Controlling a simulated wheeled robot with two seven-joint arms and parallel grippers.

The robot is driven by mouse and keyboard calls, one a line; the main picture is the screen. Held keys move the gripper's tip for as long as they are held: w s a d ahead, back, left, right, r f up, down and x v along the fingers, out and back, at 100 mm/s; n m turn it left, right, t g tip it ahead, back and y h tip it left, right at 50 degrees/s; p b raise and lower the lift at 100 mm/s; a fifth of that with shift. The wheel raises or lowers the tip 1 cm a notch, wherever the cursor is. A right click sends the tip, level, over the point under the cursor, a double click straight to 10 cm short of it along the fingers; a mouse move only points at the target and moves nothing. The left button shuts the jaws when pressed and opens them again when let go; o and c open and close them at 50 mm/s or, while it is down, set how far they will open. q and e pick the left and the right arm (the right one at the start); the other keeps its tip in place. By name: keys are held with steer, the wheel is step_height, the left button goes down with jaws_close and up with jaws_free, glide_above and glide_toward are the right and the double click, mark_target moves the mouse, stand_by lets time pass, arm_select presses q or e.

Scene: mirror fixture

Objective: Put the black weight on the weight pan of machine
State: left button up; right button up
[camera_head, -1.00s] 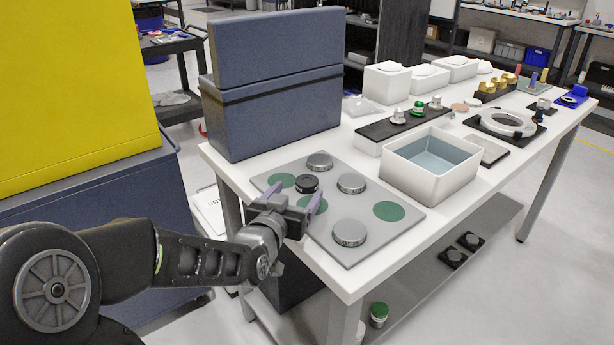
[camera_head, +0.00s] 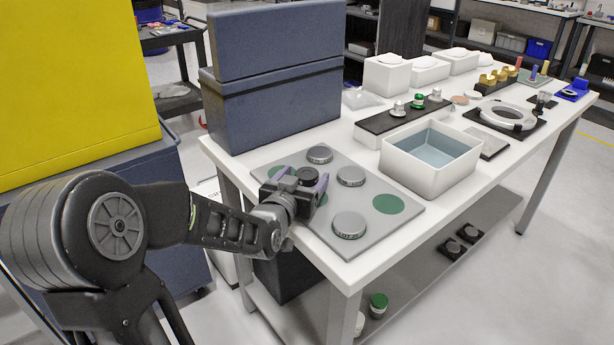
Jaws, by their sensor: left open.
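The black weight (camera_head: 308,175) is a small dark disc on the grey plate (camera_head: 375,232) at the near left end of the white table. My left gripper (camera_head: 298,179) is open, with its purple-tipped fingers on either side of the black weight. From this angle I cannot tell whether the fingers touch it. The gripper body hides part of the plate. I cannot identify a weight pan of a machine for certain. My right gripper is not in view.
Silver weights (camera_head: 349,225) and green discs (camera_head: 389,203) share the plate. A tall blue box (camera_head: 275,105) stands behind it. A white basin (camera_head: 430,178) is to the right, with a black-topped stand (camera_head: 385,126) behind it.

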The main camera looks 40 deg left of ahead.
arm_select(q)
steer(key=shift+c, duration=0.3)
jaws_close()
stand_by(0.7)
